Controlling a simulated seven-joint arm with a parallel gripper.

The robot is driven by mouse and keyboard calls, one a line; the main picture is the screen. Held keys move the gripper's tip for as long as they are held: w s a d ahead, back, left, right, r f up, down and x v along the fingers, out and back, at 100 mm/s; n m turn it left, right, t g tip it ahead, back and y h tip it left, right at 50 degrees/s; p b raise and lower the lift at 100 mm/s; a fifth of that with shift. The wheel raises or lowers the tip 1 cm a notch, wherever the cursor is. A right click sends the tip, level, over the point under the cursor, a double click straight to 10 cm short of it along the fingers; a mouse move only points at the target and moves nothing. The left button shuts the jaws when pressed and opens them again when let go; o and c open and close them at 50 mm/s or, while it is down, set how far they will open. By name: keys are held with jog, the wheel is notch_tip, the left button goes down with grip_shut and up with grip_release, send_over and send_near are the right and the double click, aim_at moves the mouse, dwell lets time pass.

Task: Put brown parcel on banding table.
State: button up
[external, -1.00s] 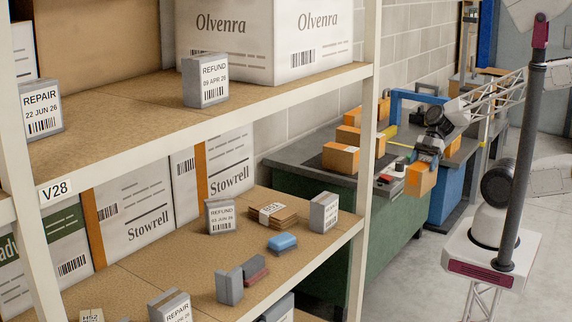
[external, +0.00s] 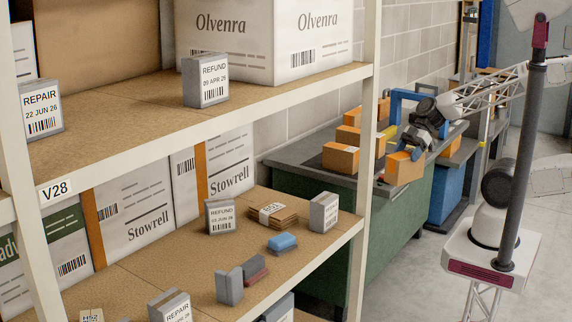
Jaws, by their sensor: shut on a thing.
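My gripper (external: 410,153) is shut on a brown parcel (external: 404,170), an orange-brown box hanging below the jaws. The parcel overlaps the right front edge of the grey-topped green table (external: 300,151), which has a blue arch on it and looks like the banding table. I cannot tell whether the parcel touches the tabletop or hangs just above or in front of it. The fingertips are small and partly hidden.
Similar parcels stand on the table, one at the near side (external: 341,158) and others behind (external: 349,135). The blue arch (external: 397,100) rises behind my gripper. A blue bin (external: 452,190) stands right of the table. Shelving with boxes (external: 138,213) fills the left foreground.

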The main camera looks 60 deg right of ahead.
jog(key=w+r+m+t+h, duration=0.2)
jog(key=w+r+m, duration=0.15)
jog(key=w, duration=0.95)
jog(key=w+r+m+t+h, duration=0.25)
jog(key=w+m, duration=0.25)
jog(key=w, duration=0.9)
jog(key=w+d+r+m+h, duration=0.1)
jog(key=w+d+m, duration=0.1)
jog(key=w, duration=0.5)
jog(key=w+d+r+m+t+h, duration=0.1)
jog(key=w+d+m, duration=0.1)
jog(key=w+d, duration=0.3)
jog(key=w+d+r+m+h, duration=0.1)
jog(key=w+d, duration=0.3)
jog(key=w, duration=0.7)
jog(key=shift+d+m+t+h, duration=0.25)
jog(key=shift+m+t+h, duration=0.1)
jog(key=shift+m+h, duration=0.15)
jog(key=shift+s, duration=0.1)
jog(key=s+d+f, duration=0.4)
jog(key=s+d, duration=0.3)
jog(key=s, duration=0.1)
jog(key=s+d+f, duration=0.4)
jog(key=s+d, duration=0.3)
jog(key=shift+s, duration=0.4)
jog(key=shift+n, duration=0.25)
notch_tip(320, 180, down, 6)
